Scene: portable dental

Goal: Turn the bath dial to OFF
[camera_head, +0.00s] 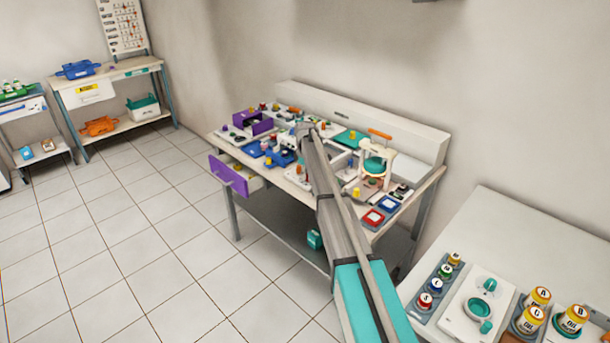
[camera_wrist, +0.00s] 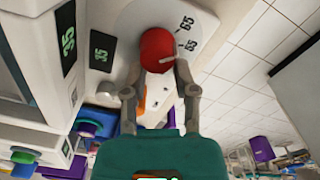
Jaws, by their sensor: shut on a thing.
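A red dial (camera_wrist: 158,46) with a pale pointer line fills the upper middle of the wrist view. It sits on a light grey panel (camera_wrist: 128,22) with printed numbers at its right; no OFF mark can be read. In the head view my gripper (camera_head: 305,130) is over the back of the crowded workbench, and the dial cannot be made out there.
The workbench (camera_head: 430,180) holds many small items close around my gripper. An open purple drawer (camera_head: 229,176) sticks out at its front left. A white table (camera_head: 540,230) with jars stands at the lower right. The tiled floor (camera_head: 150,230) at the left is clear.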

